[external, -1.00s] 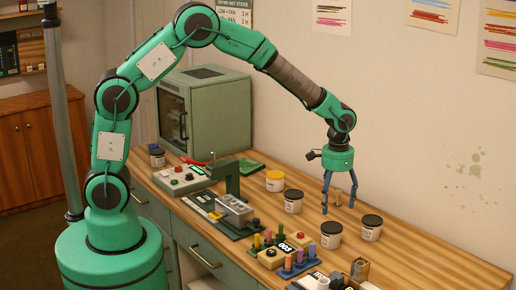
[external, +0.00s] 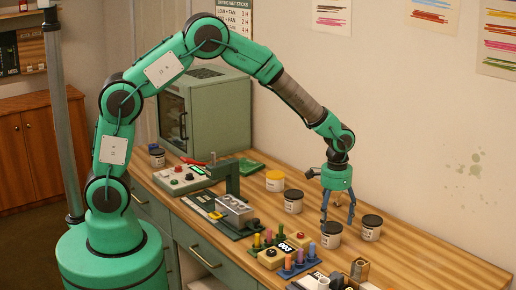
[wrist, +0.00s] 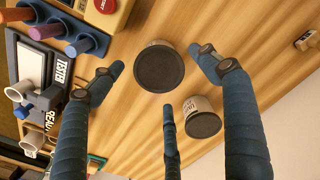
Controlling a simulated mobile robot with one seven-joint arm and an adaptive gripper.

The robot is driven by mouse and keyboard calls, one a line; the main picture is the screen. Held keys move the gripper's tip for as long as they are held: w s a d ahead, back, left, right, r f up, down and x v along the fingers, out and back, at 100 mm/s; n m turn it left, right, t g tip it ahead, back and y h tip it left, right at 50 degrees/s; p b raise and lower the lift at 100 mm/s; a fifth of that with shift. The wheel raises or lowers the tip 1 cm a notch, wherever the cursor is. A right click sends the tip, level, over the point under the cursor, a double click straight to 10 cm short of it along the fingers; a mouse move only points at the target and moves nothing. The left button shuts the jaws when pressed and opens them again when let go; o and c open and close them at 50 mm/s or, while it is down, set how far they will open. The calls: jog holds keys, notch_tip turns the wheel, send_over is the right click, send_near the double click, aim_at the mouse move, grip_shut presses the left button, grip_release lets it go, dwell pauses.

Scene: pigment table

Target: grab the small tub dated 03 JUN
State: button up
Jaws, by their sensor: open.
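My gripper (external: 338,222) is open and empty, pointing down just above the table. Two small white tubs with dark lids are by its fingers: one at front left (external: 331,242) and one at right (external: 371,235). In the wrist view, the first tub (wrist: 160,68) is between the spread fingertips (wrist: 160,75), and the second (wrist: 203,122) is below it, beside the middle finger. Another dark-lidded tub (external: 293,206) and a yellow-lidded tub (external: 275,186) stand further back. The dates on the labels are too small to read, so I cannot tell which is 03 JUN.
A rack of coloured pegs (external: 300,266) and a numbered block (external: 271,257) stand along the front edge. A metal press (external: 235,212) and a control box (external: 183,181) are to the left. A green oven (external: 215,110) is at the back.

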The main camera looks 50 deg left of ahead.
aim_at(332, 226)
jog(key=shift+f+b, duration=0.4)
jog(key=shift+f, duration=1.85)
jog(key=shift+c, duration=0.2)
jog(key=c, duration=1.3)
